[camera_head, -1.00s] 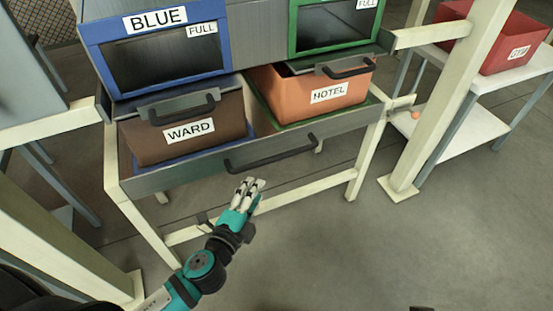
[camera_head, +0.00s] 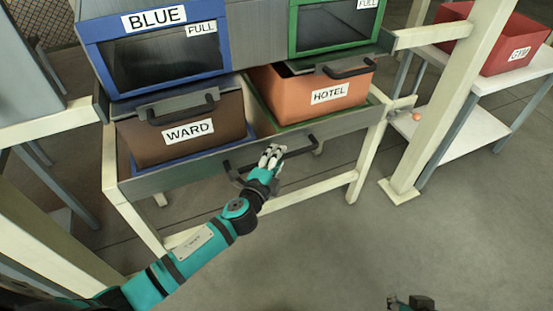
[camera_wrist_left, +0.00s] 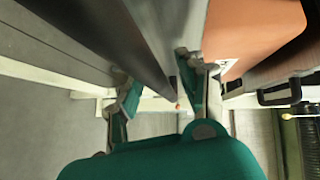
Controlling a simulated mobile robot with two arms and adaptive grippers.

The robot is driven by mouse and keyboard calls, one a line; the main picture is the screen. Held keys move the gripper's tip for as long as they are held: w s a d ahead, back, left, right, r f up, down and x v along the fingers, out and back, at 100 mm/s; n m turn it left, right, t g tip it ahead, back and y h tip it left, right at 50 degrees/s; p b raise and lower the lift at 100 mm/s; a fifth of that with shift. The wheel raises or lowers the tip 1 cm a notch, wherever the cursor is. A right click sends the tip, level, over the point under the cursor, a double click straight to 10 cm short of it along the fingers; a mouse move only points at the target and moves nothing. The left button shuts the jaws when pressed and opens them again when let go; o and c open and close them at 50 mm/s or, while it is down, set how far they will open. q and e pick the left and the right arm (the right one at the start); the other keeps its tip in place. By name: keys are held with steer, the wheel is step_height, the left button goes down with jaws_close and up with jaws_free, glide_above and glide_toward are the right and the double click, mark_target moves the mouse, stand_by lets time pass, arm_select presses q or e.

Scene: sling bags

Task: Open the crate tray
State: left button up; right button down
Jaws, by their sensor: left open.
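The crate tray (camera_head: 180,180) is a shallow grey drawer under the rack. It has a long black handle (camera_head: 301,146) on its front. A brown crate marked WARD (camera_head: 200,138) and an orange crate marked HOTEL (camera_head: 318,100) sit in it. My left gripper (camera_head: 271,153) is open at the middle of the handle and hides part of it. In the left wrist view, a dark bar, apparently the handle (camera_wrist_left: 150,50), runs between the spread fingers; contact cannot be told. Part of my right gripper (camera_head: 410,303) shows at the bottom edge, its jaws unclear.
A blue-framed bin (camera_head: 90,58) and a green-framed bin (camera_head: 292,40), both marked FULL, are above the tray. A pale post (camera_head: 440,110) stands to the right. Beyond it a red crate (camera_head: 492,40) sits on a white table (camera_head: 525,80). The floor in front is clear.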

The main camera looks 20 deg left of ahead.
arm_select(q)
jaws_close()
steer(key=shift+s+f, duration=0.1)
stand_by(0.4)
